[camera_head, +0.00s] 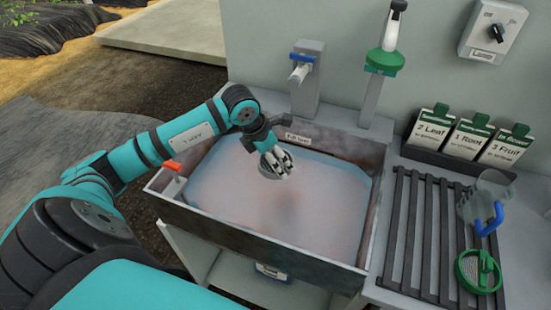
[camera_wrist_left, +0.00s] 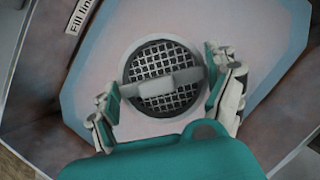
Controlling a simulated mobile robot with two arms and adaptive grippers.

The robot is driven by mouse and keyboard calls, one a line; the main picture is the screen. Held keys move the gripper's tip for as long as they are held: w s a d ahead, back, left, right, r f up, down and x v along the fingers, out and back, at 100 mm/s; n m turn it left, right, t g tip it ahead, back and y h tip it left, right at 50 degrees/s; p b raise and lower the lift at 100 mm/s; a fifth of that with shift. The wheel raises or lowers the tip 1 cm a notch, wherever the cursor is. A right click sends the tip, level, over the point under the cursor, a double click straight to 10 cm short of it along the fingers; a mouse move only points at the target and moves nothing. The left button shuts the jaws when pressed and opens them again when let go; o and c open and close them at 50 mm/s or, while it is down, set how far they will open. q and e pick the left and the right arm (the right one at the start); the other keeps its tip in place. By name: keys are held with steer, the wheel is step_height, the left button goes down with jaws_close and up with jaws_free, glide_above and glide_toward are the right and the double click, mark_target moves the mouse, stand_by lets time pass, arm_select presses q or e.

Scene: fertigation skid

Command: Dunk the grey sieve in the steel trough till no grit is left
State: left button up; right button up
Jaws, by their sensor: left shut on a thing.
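The steel trough (camera_head: 262,243) holds cloudy pinkish water with a pale blue border; its inside also shows in the left wrist view (camera_wrist_left: 275,125). My left gripper (camera_head: 278,163) is over the back-middle part of the trough. It is shut on the bar handle of the grey sieve (camera_wrist_left: 157,100), a round rim with a dark mesh. The sieve appears level in the wrist view. A dark patch like a shadow on the water below suggests that it hangs above the surface. No distinct grit shows on the mesh at this size. My right gripper is out of view.
A tap (camera_head: 300,72) and a green-collared fitting (camera_head: 385,62) stand behind the trough. To the right, a slatted rack (camera_head: 415,240) bears a clear jug (camera_head: 476,205) with a blue handle and a green sieve-like disc (camera_head: 472,275). Seed-packet-like cards (camera_head: 469,138) stand behind.

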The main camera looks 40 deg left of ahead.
arm_select(q)
steer(key=shift+r+p, duration=0.95)
steer(key=shift+r, duration=0.95)
steer(key=shift+r+p, duration=0.4)
steer(key=shift+r, duration=0.35)
